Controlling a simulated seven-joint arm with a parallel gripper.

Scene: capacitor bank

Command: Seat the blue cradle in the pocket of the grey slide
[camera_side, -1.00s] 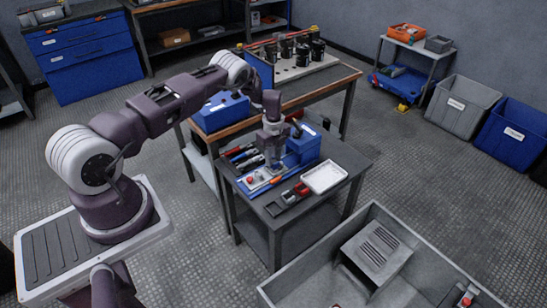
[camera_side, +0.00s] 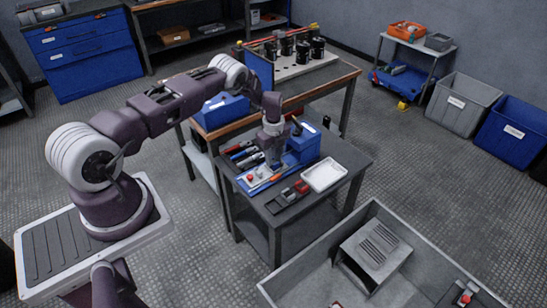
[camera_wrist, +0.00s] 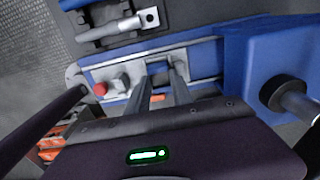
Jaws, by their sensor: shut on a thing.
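My gripper (camera_wrist: 168,72) points down over the grey slide (camera_wrist: 125,76), with its two fingers a small gap apart. A small patch of blue shows between the fingertips, which I take for the blue cradle (camera_wrist: 168,77); most of it is hidden by the fingers. The slide lies in a long blue base with a red knob (camera_wrist: 100,89) at its left end. The pocket is mostly hidden behind the fingers, so I cannot tell whether the cradle touches it. In the side view my gripper (camera_side: 271,160) is low over the blue base, its tips hidden.
A blue box (camera_wrist: 245,70) with a black knob (camera_wrist: 283,93) stands close on the right. Tools (camera_side: 243,153) lie behind the base. A white tray (camera_side: 324,174) and a dark holder with red and grey parts (camera_side: 288,196) lie in front on the table.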

